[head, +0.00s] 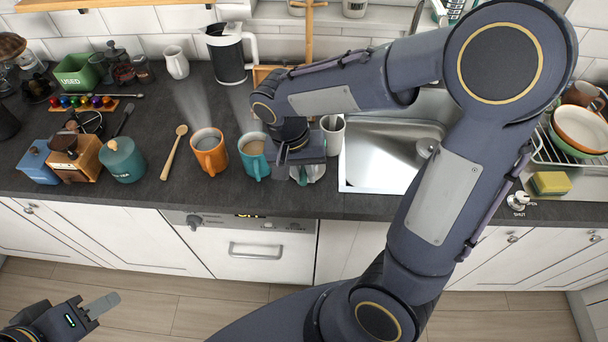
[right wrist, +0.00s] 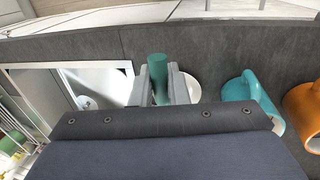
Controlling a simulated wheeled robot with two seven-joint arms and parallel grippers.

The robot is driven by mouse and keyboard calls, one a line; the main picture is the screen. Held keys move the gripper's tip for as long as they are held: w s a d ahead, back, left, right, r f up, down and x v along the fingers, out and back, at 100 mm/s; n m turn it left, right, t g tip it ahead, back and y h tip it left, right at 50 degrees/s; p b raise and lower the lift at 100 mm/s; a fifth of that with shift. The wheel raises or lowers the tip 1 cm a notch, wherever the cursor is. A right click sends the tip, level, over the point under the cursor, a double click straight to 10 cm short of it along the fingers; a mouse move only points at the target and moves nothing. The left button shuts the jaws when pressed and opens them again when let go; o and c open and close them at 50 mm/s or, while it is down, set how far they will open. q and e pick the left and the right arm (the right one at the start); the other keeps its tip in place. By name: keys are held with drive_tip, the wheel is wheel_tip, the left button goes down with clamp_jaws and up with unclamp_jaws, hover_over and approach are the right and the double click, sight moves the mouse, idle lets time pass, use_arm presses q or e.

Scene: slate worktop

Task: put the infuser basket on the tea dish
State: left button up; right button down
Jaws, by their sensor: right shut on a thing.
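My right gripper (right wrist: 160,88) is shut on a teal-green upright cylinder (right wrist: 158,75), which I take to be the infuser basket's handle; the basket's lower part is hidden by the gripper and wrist. A pale round dish (right wrist: 193,88), likely the tea dish, shows just beside the right finger in the right wrist view. In the head view the dish (head: 317,171) is mostly hidden under my right wrist, near the worktop's front edge. Whether the basket touches the dish cannot be told. My left gripper (head: 96,306) is low at the left, away from the worktop; its finger gap is unclear.
A teal mug (head: 253,157) and an orange mug (head: 209,152) stand left of my right gripper. A white cup (head: 333,135) and the sink (head: 385,160) are to its right. A wooden spoon (head: 174,152) and a teal canister (head: 122,160) lie further left.

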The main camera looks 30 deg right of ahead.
drive_tip(key=shift+f, duration=0.95)
drive_tip(key=shift+f, duration=0.2)
drive_tip(key=c, duration=1.4)
unclamp_jaws()
drive_tip(key=shift+r, duration=0.2)
